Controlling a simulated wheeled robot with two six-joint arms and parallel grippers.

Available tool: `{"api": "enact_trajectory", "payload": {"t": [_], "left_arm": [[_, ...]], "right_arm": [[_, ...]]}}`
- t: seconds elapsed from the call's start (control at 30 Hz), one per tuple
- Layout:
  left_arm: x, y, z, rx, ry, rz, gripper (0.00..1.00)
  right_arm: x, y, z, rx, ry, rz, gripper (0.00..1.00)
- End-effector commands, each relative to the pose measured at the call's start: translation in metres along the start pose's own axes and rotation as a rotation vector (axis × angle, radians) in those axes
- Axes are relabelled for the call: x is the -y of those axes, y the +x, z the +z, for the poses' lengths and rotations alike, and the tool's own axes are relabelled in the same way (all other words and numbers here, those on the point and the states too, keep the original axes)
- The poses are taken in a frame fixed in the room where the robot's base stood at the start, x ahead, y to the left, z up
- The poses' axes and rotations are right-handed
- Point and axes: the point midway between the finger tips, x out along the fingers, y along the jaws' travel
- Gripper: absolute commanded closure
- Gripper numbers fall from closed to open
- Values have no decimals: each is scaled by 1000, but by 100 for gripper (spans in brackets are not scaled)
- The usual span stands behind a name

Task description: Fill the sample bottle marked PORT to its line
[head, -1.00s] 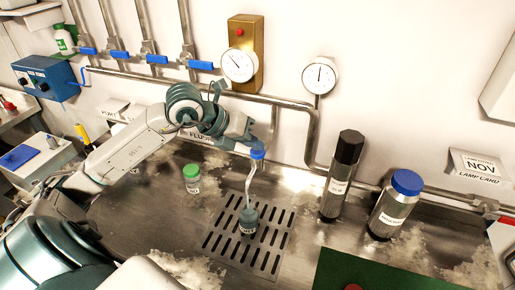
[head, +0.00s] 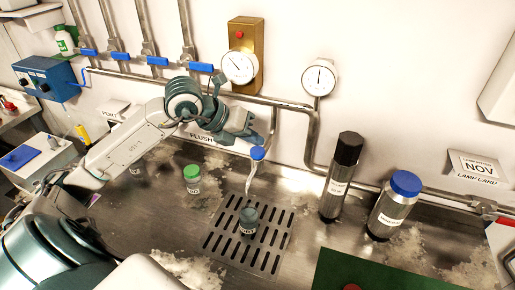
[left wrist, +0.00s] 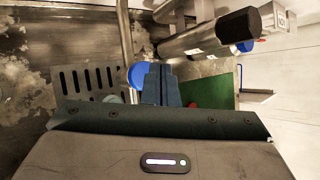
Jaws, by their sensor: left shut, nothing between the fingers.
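An open sample bottle (head: 249,222) stands upright on the slotted drain grate; its label is too small to read. Above it is a blue tap handle (head: 257,153), with a pale water stream (head: 250,180) below it that thins out above the bottle's mouth. The fill level and line cannot be made out. My left gripper (head: 250,139) is shut and empty, just above and beside the blue handle. In the left wrist view the shut fingers (left wrist: 160,85) are next to a blue disc (left wrist: 138,76), probably that handle. My right gripper is not in view.
The drain grate (head: 225,240) is set in the wet steel counter. A green-capped bottle (head: 192,178) stands left of it. A tall black-capped cylinder (head: 340,178) and a blue-capped jar (head: 396,205) stand right. A green mat (head: 380,275) lies in front.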

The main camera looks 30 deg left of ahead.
Motion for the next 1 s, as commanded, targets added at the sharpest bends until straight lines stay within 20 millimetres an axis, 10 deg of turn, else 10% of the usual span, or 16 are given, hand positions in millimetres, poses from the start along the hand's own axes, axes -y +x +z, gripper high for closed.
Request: {"api": "enact_trajectory", "payload": {"t": [1.0], "left_arm": [[25, -35, 25, 0, 0, 0, 100]], "right_arm": [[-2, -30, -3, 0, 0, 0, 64]]}}
